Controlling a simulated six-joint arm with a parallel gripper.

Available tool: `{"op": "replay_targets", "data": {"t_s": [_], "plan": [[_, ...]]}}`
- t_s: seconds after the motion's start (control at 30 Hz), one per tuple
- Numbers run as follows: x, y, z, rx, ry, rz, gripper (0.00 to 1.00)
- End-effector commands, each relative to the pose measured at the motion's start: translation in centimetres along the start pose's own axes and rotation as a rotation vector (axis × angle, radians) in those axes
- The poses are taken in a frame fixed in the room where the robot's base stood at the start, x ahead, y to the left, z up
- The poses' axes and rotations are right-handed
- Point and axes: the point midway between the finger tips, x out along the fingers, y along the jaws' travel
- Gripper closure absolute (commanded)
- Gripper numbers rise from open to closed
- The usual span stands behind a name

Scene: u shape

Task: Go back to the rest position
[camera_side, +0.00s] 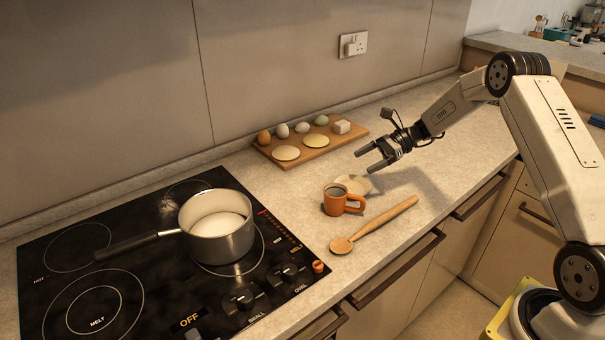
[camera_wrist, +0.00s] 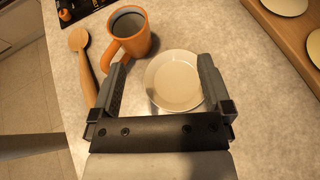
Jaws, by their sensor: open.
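My gripper (camera_side: 369,158) is open and empty, raised above the counter. In the side view its fingers point left, above and behind the orange mug. In the wrist view the open gripper (camera_wrist: 163,80) shows both fingers, with a small pale plate (camera_wrist: 174,80) seen between and beyond them. The plate (camera_side: 353,184) lies on the counter behind the orange mug (camera_side: 334,203). The mug stands upright with dark contents and also shows in the wrist view (camera_wrist: 136,38), left of the plate.
A wooden spoon (camera_side: 375,225) lies on the counter in front of the mug. A wooden board (camera_side: 318,147) behind holds eggs, pale discs and a white block. A saucepan (camera_side: 217,240) with white contents stands on the black hob (camera_side: 160,290). The counter at right is clear.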

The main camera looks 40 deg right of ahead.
Motion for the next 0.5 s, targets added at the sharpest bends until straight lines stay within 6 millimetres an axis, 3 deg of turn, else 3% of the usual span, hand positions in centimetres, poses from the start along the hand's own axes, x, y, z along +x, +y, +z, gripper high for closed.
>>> {"op": "replay_targets", "data": {"t_s": [0.27, 0.5], "plan": [[2.0, 2.7, 1.0, -0.111, 0.144, 0.077, 0.00], [4.1, 8.0, 2.0, -0.360, 0.384, 0.231, 0.00]]}}
